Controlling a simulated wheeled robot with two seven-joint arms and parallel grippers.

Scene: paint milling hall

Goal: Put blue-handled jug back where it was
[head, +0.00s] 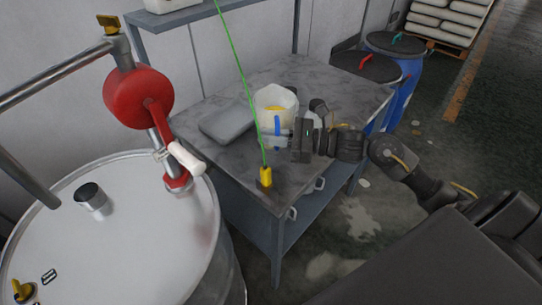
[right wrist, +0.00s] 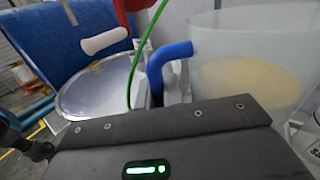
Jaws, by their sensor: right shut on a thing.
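The blue-handled jug (head: 276,96) is a whitish, translucent vessel with yellow contents, upright over the grey worktable (head: 335,85). I cannot tell if its base touches the top. My right gripper (head: 283,138) comes in from the right and is shut on the jug's blue handle (head: 277,126). In the right wrist view the jug (right wrist: 245,75) fills the upper right, with the curved blue handle (right wrist: 165,68) left of it. The fingertips are hidden there behind the dark gripper body. My left gripper is in neither view.
A grey flat block (head: 227,121) lies left of the jug. A green cable (head: 240,75) runs down to a yellow clamp (head: 265,177) at the table's front corner. A steel drum (head: 120,235) with a red pump (head: 139,95) stands left. Blue drums (head: 398,98) stand behind right.

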